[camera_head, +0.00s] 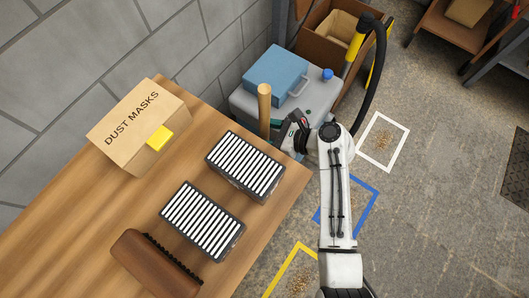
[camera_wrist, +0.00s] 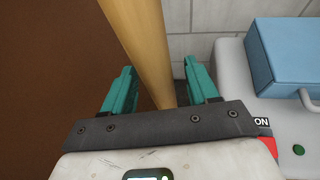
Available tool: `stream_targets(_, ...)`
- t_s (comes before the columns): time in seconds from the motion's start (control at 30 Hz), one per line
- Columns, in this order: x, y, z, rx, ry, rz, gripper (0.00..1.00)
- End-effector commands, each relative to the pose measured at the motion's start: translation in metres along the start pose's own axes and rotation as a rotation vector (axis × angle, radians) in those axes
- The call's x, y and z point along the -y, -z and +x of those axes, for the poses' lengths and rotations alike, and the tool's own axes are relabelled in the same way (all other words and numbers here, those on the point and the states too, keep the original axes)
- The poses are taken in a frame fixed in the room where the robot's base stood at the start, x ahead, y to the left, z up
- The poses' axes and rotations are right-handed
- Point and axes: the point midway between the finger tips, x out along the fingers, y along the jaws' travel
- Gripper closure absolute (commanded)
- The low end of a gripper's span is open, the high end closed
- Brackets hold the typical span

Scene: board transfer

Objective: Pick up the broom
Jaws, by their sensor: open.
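The broom's light wooden handle (camera_head: 264,108) stands upright between the table's far edge and the grey machine. Its lower part and head are hidden behind the table. My gripper (camera_head: 278,124) is at the handle's right side in the head view, with a teal finger close to it. In the wrist view the handle (camera_wrist: 143,45) runs down between the two teal fingers of my gripper (camera_wrist: 160,85). The fingers are apart, with gaps on both sides of the handle. I cannot tell how deep between them it sits.
The wooden table (camera_head: 85,215) holds a dust masks box (camera_head: 125,130), two striped filters (camera_head: 245,165) and a brown brush (camera_head: 150,268). The grey machine (camera_head: 318,95) carries a blue case (camera_head: 277,74). A black hose (camera_head: 374,90) curves beside it. Floor squares hold debris.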

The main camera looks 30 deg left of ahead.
Motion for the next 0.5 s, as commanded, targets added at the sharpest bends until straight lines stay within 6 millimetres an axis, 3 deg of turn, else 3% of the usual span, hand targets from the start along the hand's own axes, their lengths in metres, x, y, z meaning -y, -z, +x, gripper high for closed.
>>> stream_targets(0.07,0.0001,-0.0001,-0.0003,0.0,0.0,0.0,0.45)
stream_targets(0.5,0.0001,0.0,-0.0006,0.0,0.0,0.0,0.87)
